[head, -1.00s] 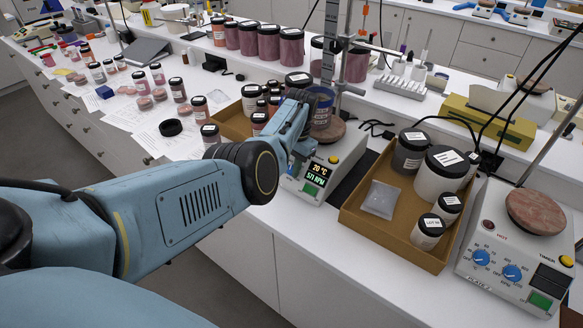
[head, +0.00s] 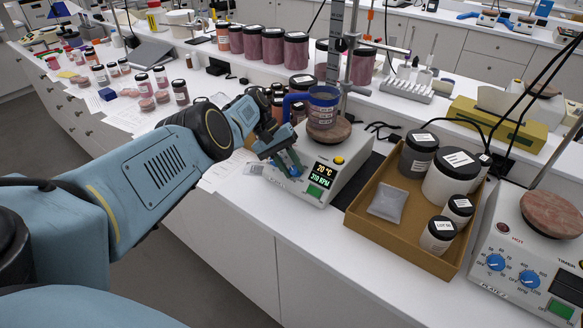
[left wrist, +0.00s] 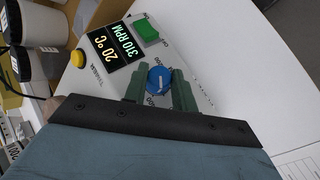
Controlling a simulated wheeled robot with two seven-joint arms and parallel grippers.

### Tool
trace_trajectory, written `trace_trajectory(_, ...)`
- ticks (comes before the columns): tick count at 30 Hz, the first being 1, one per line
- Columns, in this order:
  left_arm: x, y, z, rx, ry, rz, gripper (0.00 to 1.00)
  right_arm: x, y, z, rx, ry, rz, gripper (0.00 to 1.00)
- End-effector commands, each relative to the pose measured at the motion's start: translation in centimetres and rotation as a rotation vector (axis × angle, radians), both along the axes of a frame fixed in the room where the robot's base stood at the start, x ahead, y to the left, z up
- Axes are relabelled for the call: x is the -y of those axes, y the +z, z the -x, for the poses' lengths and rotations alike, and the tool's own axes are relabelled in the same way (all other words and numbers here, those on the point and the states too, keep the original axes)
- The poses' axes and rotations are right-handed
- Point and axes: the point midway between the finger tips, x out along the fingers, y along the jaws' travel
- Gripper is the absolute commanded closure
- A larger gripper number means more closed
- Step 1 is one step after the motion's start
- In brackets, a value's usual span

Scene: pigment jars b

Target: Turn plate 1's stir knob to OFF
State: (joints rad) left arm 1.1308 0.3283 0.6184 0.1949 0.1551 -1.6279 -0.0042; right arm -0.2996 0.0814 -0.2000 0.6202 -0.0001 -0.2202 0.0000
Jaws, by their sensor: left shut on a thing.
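The hotplate stirrer (head: 318,178) in the middle of the bench has a white body and a lit display (head: 326,175) reading 20 °C and about 310 RPM. A blue mug-like vessel (head: 322,105) stands on its round brown top. My left gripper (head: 287,164) is at its front left face. In the left wrist view, its two green fingers (left wrist: 160,84) are shut on the sides of the blue stir knob (left wrist: 158,79), which has a white pointer line. The knob's scale is partly hidden by the fingers. My right gripper is out of view.
A brown tray (head: 365,222) with jars and a packet stands to the right. A second stirrer (head: 525,245) with blue knobs is at the far right. Several pigment jars and paper sheets lie on the left. The bench front between me and the tray is clear.

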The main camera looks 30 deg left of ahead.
Motion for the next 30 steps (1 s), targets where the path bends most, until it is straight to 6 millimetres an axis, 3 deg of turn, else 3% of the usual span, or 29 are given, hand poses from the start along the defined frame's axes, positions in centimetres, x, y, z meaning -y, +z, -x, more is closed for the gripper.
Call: trace_trajectory(30, 0.0, -1.0, 1.0, -0.064, 0.644, 0.664, 0.96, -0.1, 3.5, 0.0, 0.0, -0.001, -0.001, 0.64)
